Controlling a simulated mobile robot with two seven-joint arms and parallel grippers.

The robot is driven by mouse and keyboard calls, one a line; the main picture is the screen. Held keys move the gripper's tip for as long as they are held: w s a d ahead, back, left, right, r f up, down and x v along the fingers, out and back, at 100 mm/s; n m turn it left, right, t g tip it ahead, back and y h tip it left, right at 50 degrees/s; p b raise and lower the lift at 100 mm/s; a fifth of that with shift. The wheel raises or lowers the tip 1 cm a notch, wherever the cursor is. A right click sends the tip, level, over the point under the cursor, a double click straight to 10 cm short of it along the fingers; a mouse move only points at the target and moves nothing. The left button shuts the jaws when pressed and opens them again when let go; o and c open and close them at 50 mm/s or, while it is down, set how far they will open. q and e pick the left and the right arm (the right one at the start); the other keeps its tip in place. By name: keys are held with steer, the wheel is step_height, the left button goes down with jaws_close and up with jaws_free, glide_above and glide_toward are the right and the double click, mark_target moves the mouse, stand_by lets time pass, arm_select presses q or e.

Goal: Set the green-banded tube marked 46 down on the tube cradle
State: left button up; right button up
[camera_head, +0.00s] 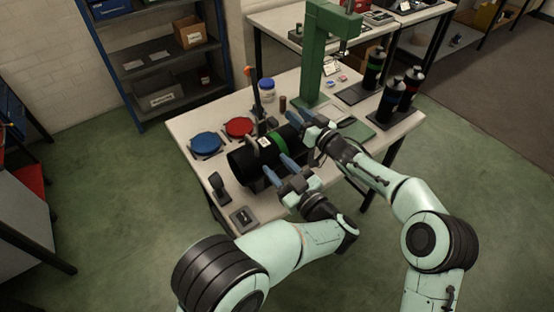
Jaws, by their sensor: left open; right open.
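A thick black tube with a green band (278,142) lies on its side across the middle of the table. A small white label shows on it, too small to read. My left gripper (278,168) is open at the near side of the tube, its blue fingers pointing at it. My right gripper (301,118) is open near the tube's far right end and partly hides that end. The tube cradle is not clearly visible; the tube hides what is under it, so I cannot tell how it is supported.
A blue disc (206,143) and a red disc (239,126) lie left of the tube. A green column (317,60) stands behind it. Several dark bottles (388,100) stand at the right. Small dark fixtures (243,217) sit at the near left corner. A blue-lidded jar (267,89) stands at the back.

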steer(key=v, duration=1.2)
